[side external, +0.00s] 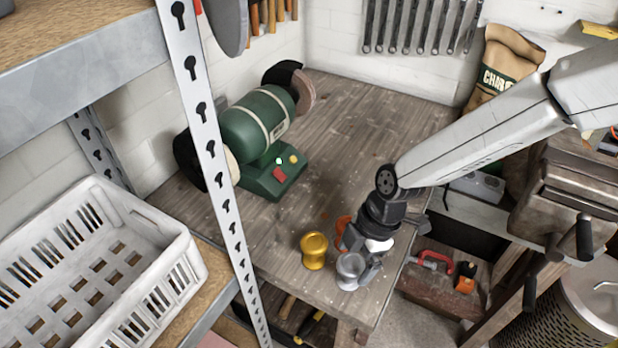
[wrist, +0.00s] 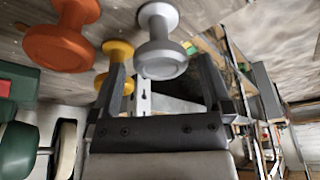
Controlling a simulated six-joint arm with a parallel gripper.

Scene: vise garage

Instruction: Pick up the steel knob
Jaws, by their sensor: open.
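The steel knob (side external: 350,266) is a grey, spool-shaped piece standing on the wooden bench near its front edge. It also shows in the wrist view (wrist: 160,47), between the two fingers in the picture. My gripper (side external: 363,270) is open and low at the knob's right side, its fingers pointing toward the knob. In the wrist view my gripper (wrist: 161,75) has a finger to each side of the knob, with visible gaps. I cannot tell how far the fingers reach around it.
A yellow knob (side external: 313,251) stands just left of the steel one. An orange knob (side external: 342,229) is behind, partly hidden by my gripper. A green bench grinder (side external: 257,130) stands farther back. A shelf post (side external: 215,170) and white crate (side external: 95,265) are at left.

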